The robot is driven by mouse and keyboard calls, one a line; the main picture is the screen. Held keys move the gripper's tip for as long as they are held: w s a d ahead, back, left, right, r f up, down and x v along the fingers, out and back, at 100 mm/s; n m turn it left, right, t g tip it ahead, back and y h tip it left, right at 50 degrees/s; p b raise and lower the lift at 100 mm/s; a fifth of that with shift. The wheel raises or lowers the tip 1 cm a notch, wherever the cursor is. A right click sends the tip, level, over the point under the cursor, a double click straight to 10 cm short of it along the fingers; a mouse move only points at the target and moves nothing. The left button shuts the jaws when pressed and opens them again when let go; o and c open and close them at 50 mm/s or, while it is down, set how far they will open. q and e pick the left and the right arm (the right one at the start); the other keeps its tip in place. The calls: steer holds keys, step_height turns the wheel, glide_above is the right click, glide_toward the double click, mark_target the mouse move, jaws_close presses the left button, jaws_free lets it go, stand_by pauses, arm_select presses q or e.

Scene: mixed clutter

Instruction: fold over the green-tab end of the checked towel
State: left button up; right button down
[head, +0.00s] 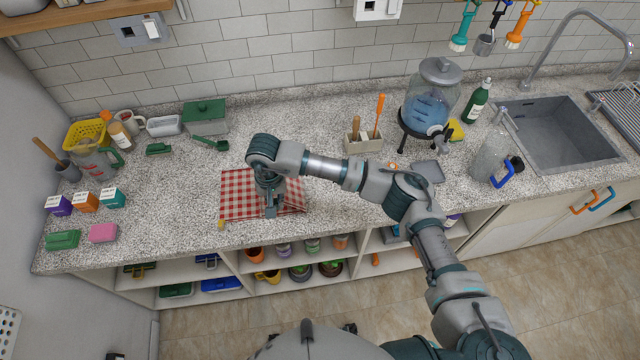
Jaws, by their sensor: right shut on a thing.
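The red-and-white checked towel (238,194) lies on the speckled counter, near its front edge. A small yellow tab (221,223) shows at its front left corner. No green tab can be made out; my right gripper and wrist cover part of the towel. My right gripper (270,212) points down at the towel's front middle part and is shut on the towel. The exact grip is too small to see clearly. My left gripper is not in view.
A wooden utensil holder (362,142) and a glass dispenser (429,105) stand to the right. A green box (205,116) and green scoop (211,143) are behind. Small boxes (86,201) and a pink sponge (103,233) sit left.

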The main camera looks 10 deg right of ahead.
steer(key=shift+s+a+f+b, duration=0.1)
steer(key=shift+a+f+b, duration=0.85)
steer(key=shift+a, duration=0.2)
steer(key=shift+a+f+b, duration=0.15)
steer(key=shift+f+b, duration=0.6)
steer(key=shift+b, duration=0.1)
steer(key=shift+a+f+b, duration=0.4)
steer(key=shift+f+b, duration=0.3)
steer(key=shift+b, duration=0.15)
